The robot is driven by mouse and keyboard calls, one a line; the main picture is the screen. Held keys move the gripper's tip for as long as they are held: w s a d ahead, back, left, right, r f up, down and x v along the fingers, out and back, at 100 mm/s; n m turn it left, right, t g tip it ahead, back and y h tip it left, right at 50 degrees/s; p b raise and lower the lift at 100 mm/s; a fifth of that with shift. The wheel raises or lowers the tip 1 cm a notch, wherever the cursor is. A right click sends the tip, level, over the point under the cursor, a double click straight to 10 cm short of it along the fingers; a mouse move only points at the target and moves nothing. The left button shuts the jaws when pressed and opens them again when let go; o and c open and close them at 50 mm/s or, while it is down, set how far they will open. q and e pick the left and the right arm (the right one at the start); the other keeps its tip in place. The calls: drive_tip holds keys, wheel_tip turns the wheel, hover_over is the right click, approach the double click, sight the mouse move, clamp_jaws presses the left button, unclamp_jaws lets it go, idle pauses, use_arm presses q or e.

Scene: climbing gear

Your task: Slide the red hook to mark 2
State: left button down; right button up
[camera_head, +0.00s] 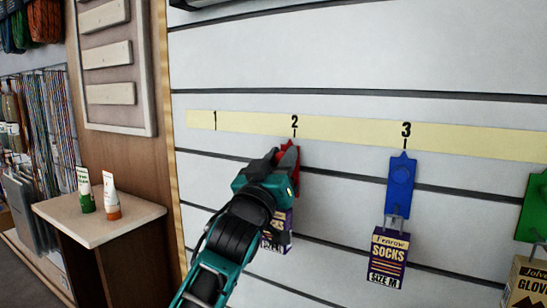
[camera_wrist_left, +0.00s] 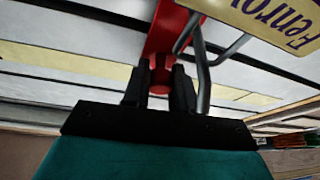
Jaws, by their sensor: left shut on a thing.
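The red hook (camera_head: 295,181) hangs on the slatted wall just under mark 2 (camera_head: 294,120) on the cream number strip (camera_head: 345,133). Its top looks nearly in line with that mark, but my left gripper (camera_head: 284,160) covers much of it. In the left wrist view, the gripper's two dark fingers (camera_wrist_left: 160,88) are shut on a red knob of the hook (camera_wrist_left: 166,32). A pack (camera_head: 280,228) hangs from the hook, partly hidden by my left arm. My right gripper is not in view.
A blue hook (camera_head: 400,182) with a socks pack (camera_head: 388,258) hangs under mark 3. A green hook (camera_head: 533,208) with a gloves pack (camera_head: 525,285) is at the right edge. Bare wall lies left of the red hook. Two tubes stand on a side counter (camera_head: 135,220).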

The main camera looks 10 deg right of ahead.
use_arm(q)
drive_tip(key=shift+s+d, duration=0.25)
drive_tip(key=shift+d, duration=0.15)
drive_tip(key=c, duration=0.9)
unclamp_jaws()
drive_tip(key=b+v, duration=0.1)
drive_tip(key=v, duration=1.2)
drive_tip(key=shift+w+f, duration=0.1)
